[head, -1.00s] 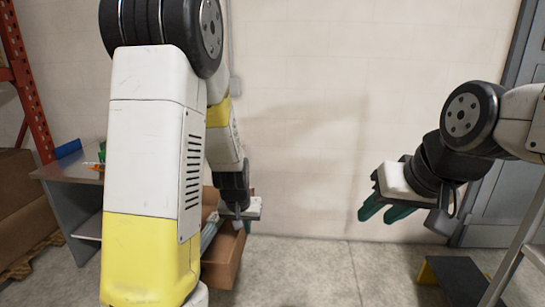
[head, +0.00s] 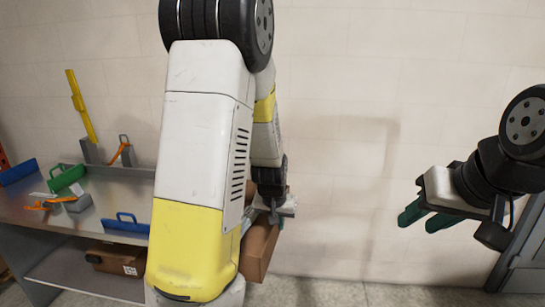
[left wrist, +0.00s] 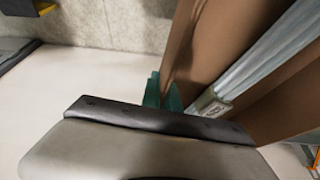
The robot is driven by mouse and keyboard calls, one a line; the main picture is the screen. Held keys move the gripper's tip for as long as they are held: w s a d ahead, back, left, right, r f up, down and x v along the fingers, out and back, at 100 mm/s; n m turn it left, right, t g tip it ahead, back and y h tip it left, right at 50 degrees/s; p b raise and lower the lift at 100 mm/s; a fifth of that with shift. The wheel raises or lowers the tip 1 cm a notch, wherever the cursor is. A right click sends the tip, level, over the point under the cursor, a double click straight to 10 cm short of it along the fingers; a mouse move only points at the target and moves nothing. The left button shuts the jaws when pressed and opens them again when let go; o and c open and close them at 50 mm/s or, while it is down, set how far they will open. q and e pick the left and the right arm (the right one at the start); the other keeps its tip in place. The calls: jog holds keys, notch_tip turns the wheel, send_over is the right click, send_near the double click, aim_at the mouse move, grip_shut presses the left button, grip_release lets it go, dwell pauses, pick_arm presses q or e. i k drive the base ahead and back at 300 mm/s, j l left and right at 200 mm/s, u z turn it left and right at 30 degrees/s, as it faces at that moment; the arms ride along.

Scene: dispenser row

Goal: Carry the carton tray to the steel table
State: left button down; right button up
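The carton tray (head: 258,252) is brown cardboard, partly hidden behind my left arm in the head view. My left gripper (head: 275,212) is at its upper edge. In the left wrist view the green fingers (left wrist: 165,95) are shut on a wall of the carton tray (left wrist: 200,45), and a pale grey-blue long item (left wrist: 265,60) lies inside it. The steel table (head: 110,205) stands at the left, with the tray apart from it at its right. My right gripper (head: 426,216) is empty, its green fingers apart, in front of the wall.
On the table are a green holder (head: 67,178), blue holders (head: 125,224), orange tools (head: 42,205), a grey block (head: 78,203) and a yellow upright tool (head: 82,108). A brown box (head: 115,262) sits on the lower shelf. A grey door (head: 522,255) is at the right.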

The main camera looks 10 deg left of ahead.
aim_at(141, 193)
jog(key=i+l+u, duration=0.1)
jog(key=i, duration=0.35)
jog(key=i+l, duration=0.1)
jog(key=i, duration=0.35)
jog(key=i+l+u, duration=0.15)
jog(key=i, duration=0.25)
jog(key=i+u, duration=0.45)
jog(key=u, duration=0.3)
jog(key=i+l+u, duration=0.1)
jog(key=i+u, duration=0.45)
jog(key=u, duration=0.2)
jog(key=i+l+u, duration=0.15)
jog(key=u, duration=0.3)
jog(key=i+l+u, duration=0.25)
jog(key=u, duration=0.15)
jog(key=i+l+u, duration=0.1)
jog(key=i+l, duration=0.05)
